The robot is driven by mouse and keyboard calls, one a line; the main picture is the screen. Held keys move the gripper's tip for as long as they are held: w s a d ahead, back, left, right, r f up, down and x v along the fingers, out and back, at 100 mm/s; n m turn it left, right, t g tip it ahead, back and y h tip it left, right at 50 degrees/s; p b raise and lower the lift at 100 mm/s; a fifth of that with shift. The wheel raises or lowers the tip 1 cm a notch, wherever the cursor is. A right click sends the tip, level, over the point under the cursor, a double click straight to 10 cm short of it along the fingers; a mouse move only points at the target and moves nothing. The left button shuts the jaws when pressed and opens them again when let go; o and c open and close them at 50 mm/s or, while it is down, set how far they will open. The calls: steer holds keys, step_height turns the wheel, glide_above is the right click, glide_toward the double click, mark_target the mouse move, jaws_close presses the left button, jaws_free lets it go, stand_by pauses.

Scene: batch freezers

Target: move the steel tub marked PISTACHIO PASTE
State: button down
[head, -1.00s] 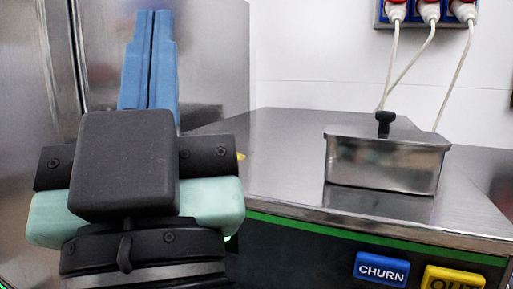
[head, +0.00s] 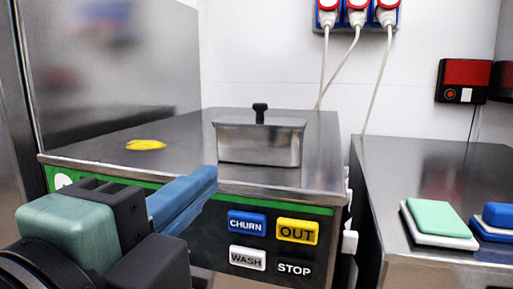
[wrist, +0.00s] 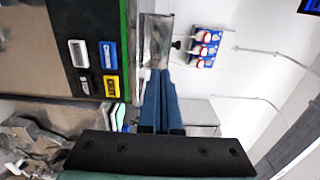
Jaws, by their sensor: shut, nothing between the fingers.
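A lidded steel tub (head: 258,146) with a black knob stands upright on top of the batch freezer (head: 110,150). No PISTACHIO PASTE label is readable on the sides I see. My gripper (head: 212,174) has blue fingers, closed together and empty, at the lower left in front of the freezer's front panel. It appears lower than the tub and nearer to me, apart from it. In the wrist view the tub (wrist: 156,35) shows sideways, just beyond the fingertips (wrist: 160,72); the fingers hide part of what lies behind them.
The front panel has CHURN (head: 247,223), OUT, WASH and STOP labels. Sockets with cables (head: 356,15) are behind. A lower steel counter (head: 410,165) at right holds green and blue items (head: 438,218).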

mark_target(253, 142)
steer(key=p+x, duration=0.6)
steer(key=x, duration=0.7)
steer(key=shift+w+a+r+p, duration=0.1)
steer(key=shift+p, duration=0.25)
steer(key=shift+w, duration=0.45)
steer(key=shift+w+d, duration=0.2)
steer(key=shift+b+x, duration=0.5)
steer(key=shift+x, duration=0.9)
steer(key=shift+s, duration=0.15)
